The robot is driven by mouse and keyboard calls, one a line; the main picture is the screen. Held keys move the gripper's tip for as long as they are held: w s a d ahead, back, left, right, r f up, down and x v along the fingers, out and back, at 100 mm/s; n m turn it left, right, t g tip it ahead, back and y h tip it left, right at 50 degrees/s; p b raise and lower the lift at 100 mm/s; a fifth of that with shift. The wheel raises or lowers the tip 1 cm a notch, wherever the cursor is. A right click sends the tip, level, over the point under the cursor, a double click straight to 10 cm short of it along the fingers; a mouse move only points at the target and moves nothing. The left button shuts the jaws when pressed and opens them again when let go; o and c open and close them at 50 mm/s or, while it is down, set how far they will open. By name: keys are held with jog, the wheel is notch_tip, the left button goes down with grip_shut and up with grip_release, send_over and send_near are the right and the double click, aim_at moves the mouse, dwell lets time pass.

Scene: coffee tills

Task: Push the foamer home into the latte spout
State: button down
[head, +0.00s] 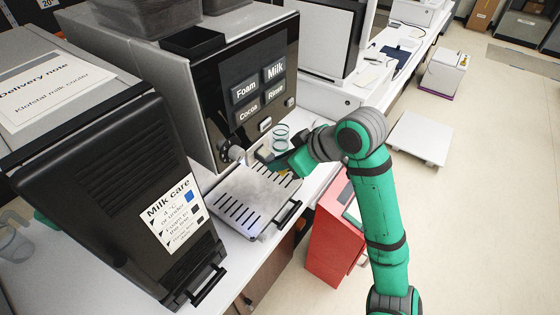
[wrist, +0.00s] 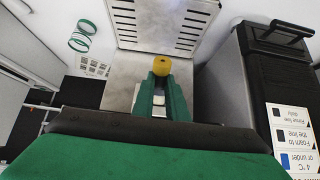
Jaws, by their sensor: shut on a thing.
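My gripper (wrist: 162,82) shows in the wrist view with its green fingers shut on a small yellow cylinder, which I take to be the foamer (wrist: 162,65). In the head view my gripper (head: 279,165) is in front of the drinks machine, above its drip tray, and only a bit of the yellow foamer (head: 284,173) shows beside it. A grey rounded fitting on the machine front, probably the latte spout (head: 236,153), is left of my gripper. The foamer looks apart from it. The spout cannot be made out in the wrist view.
The slotted metal drip tray (head: 250,195) lies below my gripper. A black milk cooler (head: 110,180) stands at the left; it also shows in the wrist view (wrist: 255,75). Green-banded glassware (head: 281,133) is close behind my gripper. A red bin (head: 333,235) stands below the counter.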

aim_at(263, 151)
jog(key=shift+r, duration=0.15)
jog(key=shift+r, duration=2.5)
jog(key=shift+s+d+f+y, duration=0.25)
jog(key=shift+d+f+y, duration=0.15)
jog(key=shift+d, duration=0.05)
jog(key=s+d+f+t+y, duration=0.2)
jog(key=s+d, duration=0.2)
jog(key=d, duration=0.1)
jog(key=shift+d+f+t+y, duration=0.2)
jog(key=shift+t+y, duration=0.1)
jog(key=shift+y, duration=0.1)
jog(key=shift+w+a, duration=0.1)
jog(key=shift+w+a, duration=0.65)
jog(key=shift+a, duration=0.25)
jog(key=shift+w+a, duration=0.65)
jog(key=shift+a, duration=0.25)
jog(key=shift+w+a, duration=0.8)
jog(key=shift+a, duration=0.3)
jog(key=shift+w+a, duration=0.8)
jog(key=shift+a, duration=0.3)
